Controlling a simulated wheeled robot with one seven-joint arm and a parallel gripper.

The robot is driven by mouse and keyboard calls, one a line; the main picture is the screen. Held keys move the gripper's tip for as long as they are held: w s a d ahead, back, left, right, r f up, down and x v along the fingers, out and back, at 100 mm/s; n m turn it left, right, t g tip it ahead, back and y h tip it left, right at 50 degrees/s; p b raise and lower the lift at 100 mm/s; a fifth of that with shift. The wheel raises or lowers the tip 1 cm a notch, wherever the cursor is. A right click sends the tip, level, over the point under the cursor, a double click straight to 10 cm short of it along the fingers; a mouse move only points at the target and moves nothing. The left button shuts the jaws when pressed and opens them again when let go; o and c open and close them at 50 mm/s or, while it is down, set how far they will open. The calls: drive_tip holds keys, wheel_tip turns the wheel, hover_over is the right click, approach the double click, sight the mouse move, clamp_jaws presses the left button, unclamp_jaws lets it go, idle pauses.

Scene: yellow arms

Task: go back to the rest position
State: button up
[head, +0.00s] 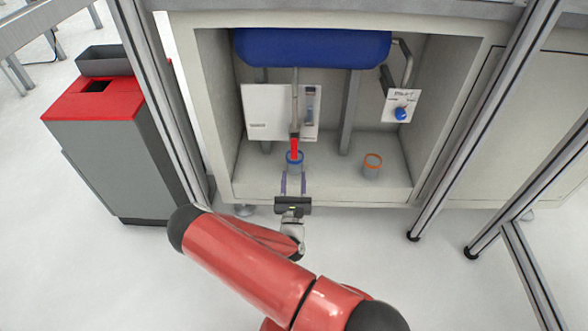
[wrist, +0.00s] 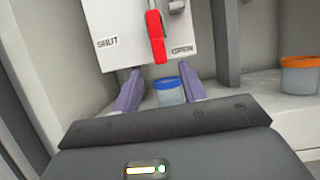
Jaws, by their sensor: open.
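My gripper (head: 292,184) is open at the front of the cabinet's lower shelf, pointing inward. In the wrist view its two purple-grey fingers (wrist: 160,92) stand apart, with a blue-rimmed clear cup (wrist: 169,93) seen between and beyond them. The same cup (head: 294,158) stands upright under the red valve handle (head: 295,147) in the head view. I cannot tell whether the fingers touch the cup. The red handle (wrist: 155,36) hangs down between the SHUT and OPEN labels. My red arm reaches up from the bottom of the head view.
An orange-rimmed cup (head: 372,166) stands on the shelf to the right. A blue tank (head: 312,48) sits above. A red-topped grey bin (head: 120,140) is at left. Metal frame posts (head: 486,120) stand at right. The floor in front is open.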

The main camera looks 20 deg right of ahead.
drive_tip(key=shift+s+f, duration=0.1)
drive_tip(key=shift+s, duration=0.15)
idle(0.3)
drive_tip(key=s+d+r+m+g+h, duration=0.4)
drive_tip(key=d+r+m+g+h, duration=0.3)
drive_tip(key=r+m+g+h, duration=0.45)
drive_tip(key=s+d+r+m+g+y+p, duration=0.1)
drive_tip(key=s+d+r+m+g+y, duration=0.1)
drive_tip(key=s+r+m+g, duration=0.35)
drive_tip(key=s+d+r+m+g+y, duration=0.1)
drive_tip(key=s+d+r+m+g, duration=0.15)
drive_tip(key=s+m+g, duration=0.4)
drive_tip(key=s+a+r+m+t+y+p, duration=0.1)
drive_tip(key=s+a+r+m+t+y, duration=0.6)
drive_tip(key=s+a+r+y, duration=0.5)
wheel_tip(320, 180, up, 3)
drive_tip(key=a+m+y, duration=0.2)
drive_tip(key=y, duration=0.1)
drive_tip(key=shift+t, duration=0.35)
